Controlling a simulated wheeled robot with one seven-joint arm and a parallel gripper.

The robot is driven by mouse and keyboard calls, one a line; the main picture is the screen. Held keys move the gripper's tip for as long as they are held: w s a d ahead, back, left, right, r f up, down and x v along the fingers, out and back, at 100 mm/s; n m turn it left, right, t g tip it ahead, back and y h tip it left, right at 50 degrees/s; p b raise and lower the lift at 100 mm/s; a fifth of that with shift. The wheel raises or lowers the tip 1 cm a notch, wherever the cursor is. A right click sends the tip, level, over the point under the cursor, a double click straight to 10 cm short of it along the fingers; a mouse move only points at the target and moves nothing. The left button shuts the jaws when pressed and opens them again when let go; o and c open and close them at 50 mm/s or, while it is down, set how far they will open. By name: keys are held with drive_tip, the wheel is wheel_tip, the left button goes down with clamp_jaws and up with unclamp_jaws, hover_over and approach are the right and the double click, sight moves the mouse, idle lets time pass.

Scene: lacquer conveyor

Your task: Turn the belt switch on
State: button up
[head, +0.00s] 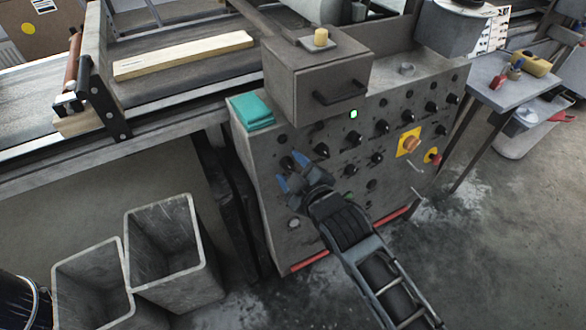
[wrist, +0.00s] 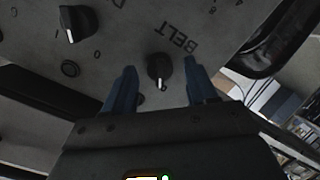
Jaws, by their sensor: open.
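The belt switch (wrist: 159,66) is a black rotary knob with a white pointer line, beside the printed word BELT on the grey control panel (wrist: 120,50). In the wrist view its pointer is toward the bottom of the picture. My gripper (wrist: 160,70) is open, with one blue finger on each side of the knob. I cannot tell whether the fingers touch it. In the head view my gripper (head: 291,173) is at the left part of the panel's front (head: 330,190), close to its face. The fingers partly cover that area.
Other black knobs (head: 383,127) cover the panel, with a lit green lamp (head: 353,114) and an orange-on-yellow switch (head: 410,143). Another knob (wrist: 76,24) shows in the wrist view. Bins (head: 165,250) stand lower left.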

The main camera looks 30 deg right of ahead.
drive_tip(key=c, duration=1.1)
drive_tip(key=shift+o, duration=0.2)
